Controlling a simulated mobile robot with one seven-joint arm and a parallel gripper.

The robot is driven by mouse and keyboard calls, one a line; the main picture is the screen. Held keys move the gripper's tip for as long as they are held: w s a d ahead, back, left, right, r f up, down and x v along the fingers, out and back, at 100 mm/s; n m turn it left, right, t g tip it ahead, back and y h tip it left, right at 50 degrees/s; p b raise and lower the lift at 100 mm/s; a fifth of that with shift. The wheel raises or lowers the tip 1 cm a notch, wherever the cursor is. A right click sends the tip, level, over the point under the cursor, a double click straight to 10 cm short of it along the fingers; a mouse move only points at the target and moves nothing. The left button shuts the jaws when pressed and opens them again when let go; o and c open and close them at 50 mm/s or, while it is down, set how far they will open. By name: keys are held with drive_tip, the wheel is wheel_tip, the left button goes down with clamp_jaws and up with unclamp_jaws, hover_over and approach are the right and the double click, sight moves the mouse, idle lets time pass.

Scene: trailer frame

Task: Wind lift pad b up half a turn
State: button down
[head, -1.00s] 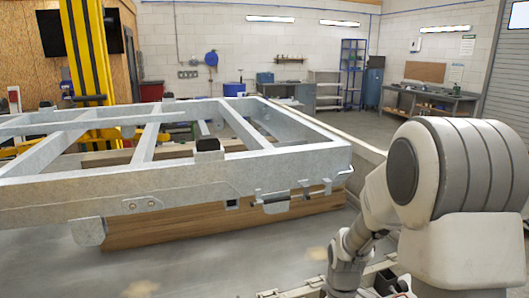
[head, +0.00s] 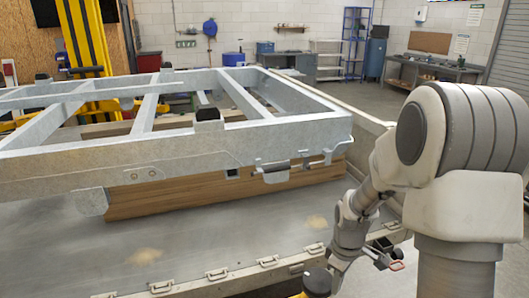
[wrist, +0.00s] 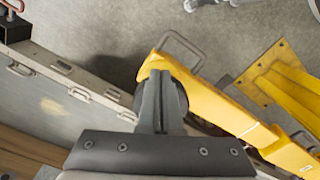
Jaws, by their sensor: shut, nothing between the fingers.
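In the wrist view my gripper (wrist: 160,76) is shut with nothing between its fingers. It lies in front of the end of a yellow lift arm (wrist: 215,105). A dark round pad (wrist: 181,98) at that end is mostly hidden behind my fingers. I cannot tell whether the fingers touch it, and I see no letter on it. In the head view a yellow and dark round part (head: 318,281) shows at the bottom edge, beside my lower arm. My fingers cannot be made out there.
A galvanised trailer frame (head: 190,148) with a wooden beam (head: 160,195) fills the left. A grey bed edge with latches (wrist: 75,92) runs close by my gripper. A yellow plate (wrist: 275,85) stands to the right. Bare floor (wrist: 110,30) lies beyond.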

drive_tip(key=shift+w+d, duration=0.35)
drive_tip(key=shift+w, duration=0.2)
drive_tip(key=shift+w, duration=0.25)
drive_tip(key=shift+d, duration=0.15)
wheel_tip(320, 180, up, 6)
drive_tip(key=p, duration=0.4)
drive_tip(key=shift+s+d+p, duration=0.15)
drive_tip(key=shift+d+p, duration=0.15)
idle(0.5)
